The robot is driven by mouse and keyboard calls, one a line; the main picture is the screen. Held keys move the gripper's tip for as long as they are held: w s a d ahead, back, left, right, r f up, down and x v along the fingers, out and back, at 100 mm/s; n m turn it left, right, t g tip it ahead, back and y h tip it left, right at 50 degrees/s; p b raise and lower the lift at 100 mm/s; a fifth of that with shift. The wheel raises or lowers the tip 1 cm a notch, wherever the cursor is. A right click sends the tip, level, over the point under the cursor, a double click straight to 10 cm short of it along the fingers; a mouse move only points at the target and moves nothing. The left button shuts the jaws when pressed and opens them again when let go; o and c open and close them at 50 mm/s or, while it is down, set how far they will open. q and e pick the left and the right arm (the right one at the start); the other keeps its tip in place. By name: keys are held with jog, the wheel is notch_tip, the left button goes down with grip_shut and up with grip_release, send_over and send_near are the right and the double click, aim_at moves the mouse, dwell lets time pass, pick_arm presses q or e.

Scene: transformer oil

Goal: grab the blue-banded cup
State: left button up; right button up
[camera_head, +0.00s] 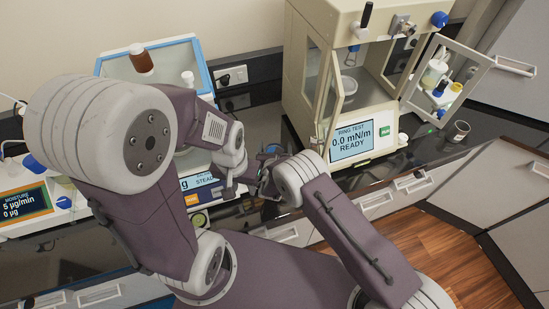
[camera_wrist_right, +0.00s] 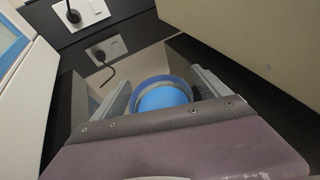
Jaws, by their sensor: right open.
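The blue-banded cup (camera_wrist_right: 163,95) shows in the right wrist view as a round opening with a blue inside and a grey-blue rim. It lies between the two fingers of my right gripper (camera_wrist_right: 161,92), which are apart on either side of it. I cannot tell whether they touch it. In the head view a small bit of blue (camera_head: 272,149) shows just beyond my right gripper (camera_head: 262,172); most of the cup is hidden there. My left gripper (camera_head: 232,191) is close by on the left, small and partly covered, so its jaws are unclear.
The ring test instrument (camera_head: 352,146), with its glass door open, stands right of the cup. A blue-framed balance (camera_head: 203,70) stands on the left, partly behind my left arm. A wall socket (camera_head: 232,76) is behind. A small cup (camera_head: 459,131) stands on the dark counter at right.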

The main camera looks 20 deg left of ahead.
jog(key=c, duration=0.4)
jog(key=shift+r, duration=0.1)
jog(key=c, duration=1.2)
notch_tip(320, 180, up, 10)
jog(key=p, duration=0.6)
